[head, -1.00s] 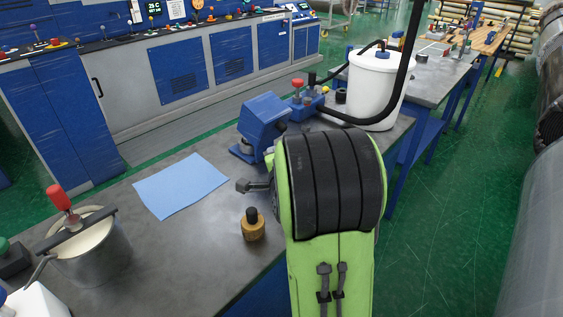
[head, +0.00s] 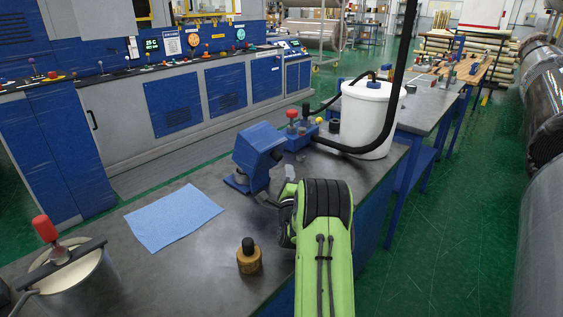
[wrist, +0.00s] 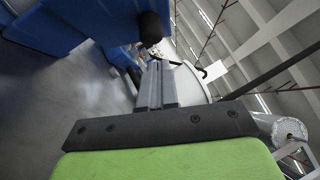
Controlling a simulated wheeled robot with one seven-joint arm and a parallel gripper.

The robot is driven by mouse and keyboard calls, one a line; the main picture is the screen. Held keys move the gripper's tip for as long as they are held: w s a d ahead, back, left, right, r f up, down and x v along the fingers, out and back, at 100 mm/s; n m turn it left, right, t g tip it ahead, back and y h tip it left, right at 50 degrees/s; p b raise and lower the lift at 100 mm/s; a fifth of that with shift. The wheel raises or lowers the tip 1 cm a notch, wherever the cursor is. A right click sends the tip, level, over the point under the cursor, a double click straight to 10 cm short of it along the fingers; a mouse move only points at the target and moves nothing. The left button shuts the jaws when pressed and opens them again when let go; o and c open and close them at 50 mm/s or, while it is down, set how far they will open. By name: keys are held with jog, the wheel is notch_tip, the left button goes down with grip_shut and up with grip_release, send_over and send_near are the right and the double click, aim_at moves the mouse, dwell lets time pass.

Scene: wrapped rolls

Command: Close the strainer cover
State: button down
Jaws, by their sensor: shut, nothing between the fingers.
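A blue metal unit (head: 258,148) with a tilted, box-like upper part stands on the grey bench; I take it to be the strainer with its cover raised, though its inside is hidden. In the wrist view a large blue part (wrist: 75,15) with a black round end (wrist: 150,27) hangs at the upper left, close to my fingers. My gripper (wrist: 156,68) is shut and empty, its grey fingers together. In the head view my gripper (head: 262,200) is low at the blue unit's right front, partly hidden by my green arm; contact cannot be told.
A white bucket (head: 366,125) with a black hose stands behind, beside a blue valve block (head: 300,138). A brown bottle (head: 249,258) stands in front. A blue cloth (head: 172,216) and a metal pot (head: 78,285) lie to the left. The bench around the cloth is clear.

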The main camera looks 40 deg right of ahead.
aim_at(262, 152)
jog(key=shift+w+a+r+p, duration=0.1)
jog(key=shift+w+r+p, duration=0.15)
jog(key=shift+w, duration=0.45)
jog(key=shift+w+a+r+p, duration=0.1)
jog(key=shift+w+r, duration=0.2)
jog(key=shift+w, duration=0.35)
